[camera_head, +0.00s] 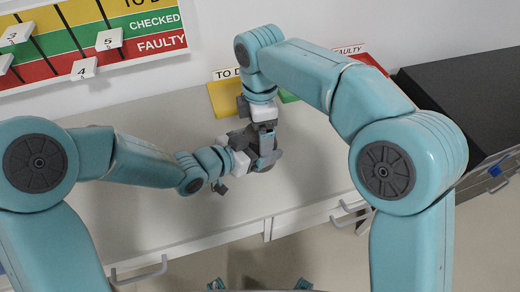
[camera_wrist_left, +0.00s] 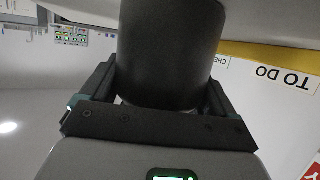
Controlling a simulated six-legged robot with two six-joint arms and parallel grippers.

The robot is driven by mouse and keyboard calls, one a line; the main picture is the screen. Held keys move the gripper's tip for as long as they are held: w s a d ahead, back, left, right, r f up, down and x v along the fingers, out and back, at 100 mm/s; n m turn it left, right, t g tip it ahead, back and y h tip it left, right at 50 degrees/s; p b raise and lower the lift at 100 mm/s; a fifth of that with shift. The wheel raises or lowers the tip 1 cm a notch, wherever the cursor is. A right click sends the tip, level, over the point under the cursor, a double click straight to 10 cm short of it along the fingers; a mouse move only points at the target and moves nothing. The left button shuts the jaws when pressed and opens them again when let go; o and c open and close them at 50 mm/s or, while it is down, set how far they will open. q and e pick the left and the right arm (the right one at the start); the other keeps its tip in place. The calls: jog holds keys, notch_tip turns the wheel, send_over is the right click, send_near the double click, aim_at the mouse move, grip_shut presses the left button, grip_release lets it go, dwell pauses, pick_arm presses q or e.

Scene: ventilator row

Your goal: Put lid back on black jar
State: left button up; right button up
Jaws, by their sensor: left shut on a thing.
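The black jar (camera_wrist_left: 170,50) fills the upper middle of the left wrist view as a dark, smooth cylinder. My left gripper (camera_wrist_left: 160,90) is shut on it, with one finger along each side. In the head view, my left gripper (camera_head: 243,163) reaches in from the left at the bench. The jar is mostly hidden there behind the two grippers; only dark parts show. My right gripper (camera_head: 266,150) points down from above at the same spot, right beside or over the jar. Its fingertips are hidden, so I cannot tell whether it holds anything. I cannot make out the lid.
The pale bench top (camera_head: 130,205) is clear left of the grippers. A yellow TO DO area (camera_head: 224,98) and a red FAULTY area (camera_head: 370,62) lie behind my right arm. A status board (camera_head: 90,40) is on the wall. A black-topped unit (camera_head: 460,100) stands right.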

notch_tip(320, 180, up, 12)
dwell(0.5)
pick_arm(q)
jog(key=o, duration=1.8)
jog(key=p+v, duration=0.2)
jog(key=v, duration=1.4)
jog(key=shift+a, duration=0.15)
pick_arm(e)
notch_tip(320, 180, up, 2)
jog(key=shift+r, duration=0.1)
